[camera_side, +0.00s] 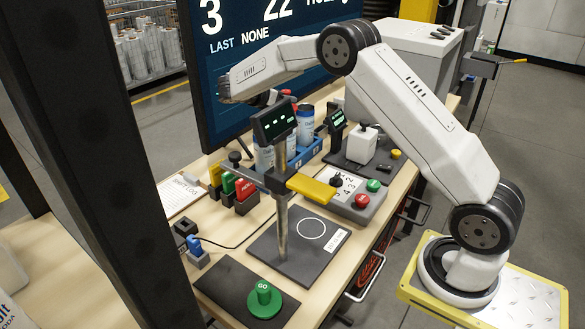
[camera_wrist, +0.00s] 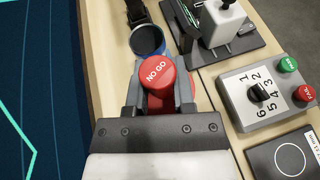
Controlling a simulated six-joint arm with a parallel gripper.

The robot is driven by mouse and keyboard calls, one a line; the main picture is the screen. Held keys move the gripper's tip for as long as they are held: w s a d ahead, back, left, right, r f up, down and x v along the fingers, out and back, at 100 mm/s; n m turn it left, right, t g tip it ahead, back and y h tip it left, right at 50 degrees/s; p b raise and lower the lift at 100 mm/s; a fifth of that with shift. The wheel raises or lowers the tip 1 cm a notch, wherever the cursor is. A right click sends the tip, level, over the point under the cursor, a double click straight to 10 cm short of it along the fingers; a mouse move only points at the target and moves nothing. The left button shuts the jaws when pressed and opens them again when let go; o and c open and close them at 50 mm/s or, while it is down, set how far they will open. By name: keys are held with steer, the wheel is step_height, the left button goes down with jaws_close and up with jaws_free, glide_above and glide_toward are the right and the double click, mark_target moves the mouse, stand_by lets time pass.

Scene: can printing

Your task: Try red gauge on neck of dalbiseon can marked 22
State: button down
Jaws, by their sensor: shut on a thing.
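My gripper (camera_wrist: 158,92) is shut on the red gauge (camera_wrist: 154,74), whose round face reads NO GO. In the side view, a bit of red shows by my gripper (camera_side: 272,97), above the back of the bench and partly hidden by the dark display. A can with a blue rim (camera_side: 304,118) stands in the blue rack (camera_side: 310,152), with other cans partly hidden beside it. In the wrist view, a round blue-rimmed opening (camera_wrist: 147,40) lies just beyond the gauge. I cannot read a 22 on any can.
The green GO gauge (camera_side: 263,298) stands on a dark mat at the front. A post with a display (camera_side: 274,119) and yellow arm (camera_side: 311,188) stands mid-bench. A dial box (camera_side: 345,195) with green and red buttons is to its right. A large screen (camera_side: 225,80) stands behind.

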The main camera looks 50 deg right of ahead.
steer(key=shift+f, duration=0.3)
stand_by(1.0)
steer(key=shift+r, duration=0.1)
steer(key=shift+r, duration=3.45)
